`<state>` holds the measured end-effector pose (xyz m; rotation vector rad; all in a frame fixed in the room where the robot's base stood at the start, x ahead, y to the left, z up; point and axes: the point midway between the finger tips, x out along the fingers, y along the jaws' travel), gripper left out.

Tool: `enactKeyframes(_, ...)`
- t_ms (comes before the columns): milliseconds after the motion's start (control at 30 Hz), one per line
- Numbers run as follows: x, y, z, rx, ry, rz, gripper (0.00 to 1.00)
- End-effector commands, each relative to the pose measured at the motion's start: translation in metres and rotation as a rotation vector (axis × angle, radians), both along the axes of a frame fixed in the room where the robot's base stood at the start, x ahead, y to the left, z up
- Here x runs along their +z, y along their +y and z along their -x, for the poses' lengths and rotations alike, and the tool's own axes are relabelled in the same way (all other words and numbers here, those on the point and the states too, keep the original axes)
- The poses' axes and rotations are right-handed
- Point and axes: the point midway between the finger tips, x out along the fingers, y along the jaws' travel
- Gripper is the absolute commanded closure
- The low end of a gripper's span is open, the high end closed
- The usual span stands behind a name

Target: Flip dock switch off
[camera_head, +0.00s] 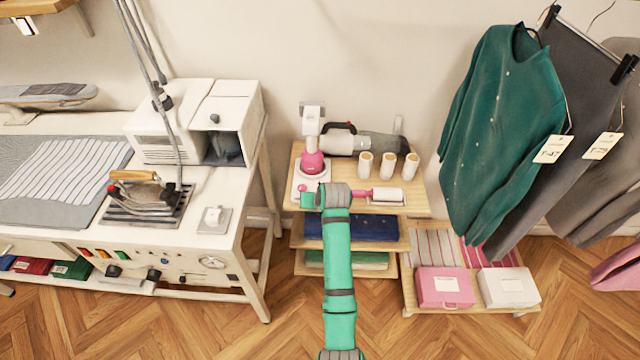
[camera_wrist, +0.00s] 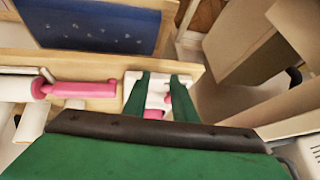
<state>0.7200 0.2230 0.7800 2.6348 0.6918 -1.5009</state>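The white dock (camera_head: 297,180) stands at the left end of the wooden shelf top, with a rounded pink device (camera_head: 312,162) on it. A small pink part (camera_head: 303,188), which looks like the dock's switch, shows at its front. My gripper (camera_head: 307,199) is at the dock's front edge, its green tip close to this part. In the wrist view, my gripper (camera_wrist: 163,78) has its two green fingers apart, with the white dock (camera_wrist: 156,90) and pink between and beyond them. I cannot tell whether a finger touches the switch, or which position the switch is in.
A lint roller (camera_head: 387,195) with a pink handle lies to the right, near several thread spools (camera_head: 388,165) and a grey handheld vacuum (camera_head: 365,143). Folded blue cloth (camera_head: 358,227) is on the shelf below. A white ironing table (camera_head: 235,225) stands left; clothes hang right.

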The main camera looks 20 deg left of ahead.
Motion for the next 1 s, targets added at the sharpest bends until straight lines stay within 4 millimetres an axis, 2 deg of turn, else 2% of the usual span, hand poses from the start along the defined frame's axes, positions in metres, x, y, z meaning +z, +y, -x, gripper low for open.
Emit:
enactKeyframes(33, 0.018, -0.001, -0.014, 0.014, 0.008, 0.024, 0.75)
enactKeyframes(100, 0.037, -0.002, -0.025, 0.032, 0.032, 0.056, 0.75)
enactKeyframes(300, 0.083, -0.009, -0.046, 0.063, 0.089, 0.137, 0.75)
enactKeyframes(500, 0.103, -0.014, -0.052, 0.073, 0.116, 0.174, 0.75)
enactKeyframes(667, 0.094, -0.012, -0.056, 0.075, 0.121, 0.178, 0.75)
enactKeyframes(1000, 0.041, 0.002, -0.073, 0.075, 0.121, 0.178, 0.75)
